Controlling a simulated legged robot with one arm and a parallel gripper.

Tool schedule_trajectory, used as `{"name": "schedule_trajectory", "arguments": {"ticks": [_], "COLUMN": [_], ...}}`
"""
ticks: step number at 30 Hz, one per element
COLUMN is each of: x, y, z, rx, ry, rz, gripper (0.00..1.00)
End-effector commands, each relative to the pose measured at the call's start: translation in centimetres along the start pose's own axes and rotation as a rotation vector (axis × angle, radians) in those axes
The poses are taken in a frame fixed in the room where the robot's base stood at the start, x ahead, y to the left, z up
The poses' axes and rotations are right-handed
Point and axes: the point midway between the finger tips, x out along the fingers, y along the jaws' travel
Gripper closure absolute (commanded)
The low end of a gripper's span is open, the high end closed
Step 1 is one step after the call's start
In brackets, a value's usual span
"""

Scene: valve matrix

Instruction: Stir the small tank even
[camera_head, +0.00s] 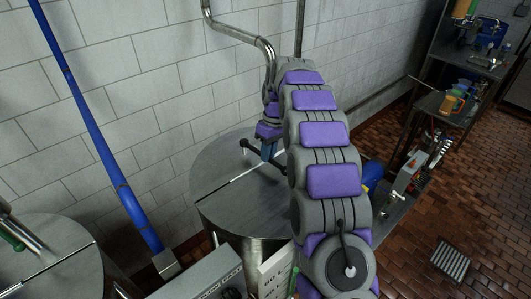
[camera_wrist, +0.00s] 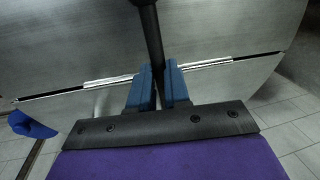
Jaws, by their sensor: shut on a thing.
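The small tank (camera_head: 235,215) is a round steel vessel against the wall, with a flat lid split by a straight bright hinge line. My gripper (camera_head: 267,150) is above the right part of its lid, partly hidden by my arm. A dark handle (camera_head: 246,144) sticks out left of it. In the wrist view, the blue fingers of my gripper (camera_wrist: 158,82) are shut on the dark handle (camera_wrist: 150,35), which runs up between them. The lid (camera_wrist: 225,30) looks closed behind the fingers. What is inside the tank is hidden.
Another steel tank (camera_head: 50,260) stands at the lower left. A blue pipe (camera_head: 95,135) slants down between the tanks. A grey control box (camera_head: 205,278) stands in front. Shelves with equipment (camera_head: 450,105) stand at the right. The brick floor (camera_head: 480,205) there is mostly clear around a drain grate (camera_head: 450,261).

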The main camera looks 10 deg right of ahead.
Motion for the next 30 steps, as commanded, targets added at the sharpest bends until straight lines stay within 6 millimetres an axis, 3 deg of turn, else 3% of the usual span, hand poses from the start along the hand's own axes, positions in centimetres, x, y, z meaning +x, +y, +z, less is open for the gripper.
{"name": "schedule_trajectory", "arguments": {"ticks": [11, 12, 20, 30], "x": [-0.54, -0.55, -0.33, -0.57], "y": [0.22, 0.23, 0.11, 0.08], "z": [-0.34, -0.35, -0.13, -0.06], "rx": [-0.008, -0.008, -0.007, -0.006], "ry": [0.015, 0.015, 0.009, 0.005], "rz": [0.011, 0.011, 0.007, 0.004], "gripper": [1.00, 0.82, 0.58, 0.58]}}
